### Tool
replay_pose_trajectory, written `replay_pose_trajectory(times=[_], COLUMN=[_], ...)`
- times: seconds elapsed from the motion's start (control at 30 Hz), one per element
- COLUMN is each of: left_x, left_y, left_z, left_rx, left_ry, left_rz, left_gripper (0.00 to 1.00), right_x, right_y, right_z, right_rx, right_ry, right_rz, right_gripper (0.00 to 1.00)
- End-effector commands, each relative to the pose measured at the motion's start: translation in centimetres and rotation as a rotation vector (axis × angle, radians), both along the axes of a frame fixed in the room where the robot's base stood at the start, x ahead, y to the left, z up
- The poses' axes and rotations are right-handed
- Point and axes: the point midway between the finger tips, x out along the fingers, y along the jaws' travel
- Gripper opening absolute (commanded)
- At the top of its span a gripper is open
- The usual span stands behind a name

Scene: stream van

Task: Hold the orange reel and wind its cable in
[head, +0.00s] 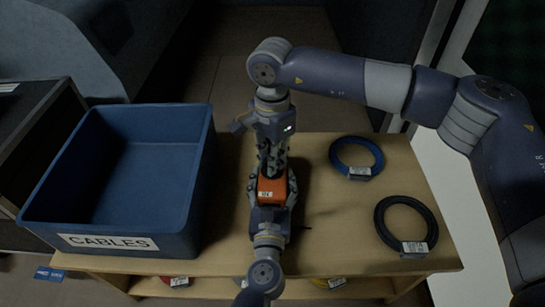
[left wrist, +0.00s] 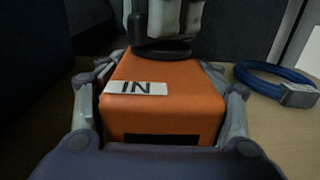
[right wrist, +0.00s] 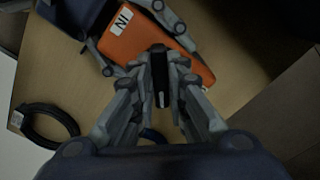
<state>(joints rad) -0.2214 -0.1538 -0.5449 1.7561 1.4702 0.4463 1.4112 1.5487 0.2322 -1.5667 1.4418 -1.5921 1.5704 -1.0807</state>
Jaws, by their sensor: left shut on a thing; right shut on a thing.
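The orange reel (head: 277,185) is a boxy case on the wooden table, with a white label reading IN in the left wrist view (left wrist: 170,108). My left gripper (head: 270,205) is shut on the reel, its fingers along both sides of the case. My right gripper (head: 271,165) points down at the far end of the reel. In the right wrist view its fingers are shut on a dark upright handle (right wrist: 160,78) at the reel. A black round base shows under it in the left wrist view (left wrist: 160,52). I cannot make out a length of the reel's cable.
A blue bin (head: 190,222) labelled CABLES stands at the table's left. A blue cable coil (head: 335,155) and a black coil (head: 383,232) lie at the right, both tagged. More coils show on a lower shelf (head: 210,288). Table between reel and coils is mostly clear.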

Motion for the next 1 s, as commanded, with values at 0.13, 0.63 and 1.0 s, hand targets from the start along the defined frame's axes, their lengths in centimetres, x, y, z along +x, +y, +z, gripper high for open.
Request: replay_pose_trajectory(times=[0.13, 0.63, 1.0], left_x=[0.03, 0.04, 0.05], left_y=[0.08, 0.12, 0.15], left_z=[-0.02, -0.06, -0.08], left_rx=[0.0, 0.0, 0.0], left_ry=[0.001, 0.001, 0.002], left_rz=[0.002, 0.003, 0.003], left_gripper=[0.33, 0.33, 0.33], right_x=[-0.07, -0.12, -0.15], right_y=[0.02, 0.06, 0.05], right_z=[0.05, 0.04, 0.05], right_rx=[-0.002, -0.004, -0.007], right_ry=[0.001, 0.004, 0.004], right_rz=[-0.138, -0.612, -0.963], right_gripper=[0.0, 0.0, 0.0])
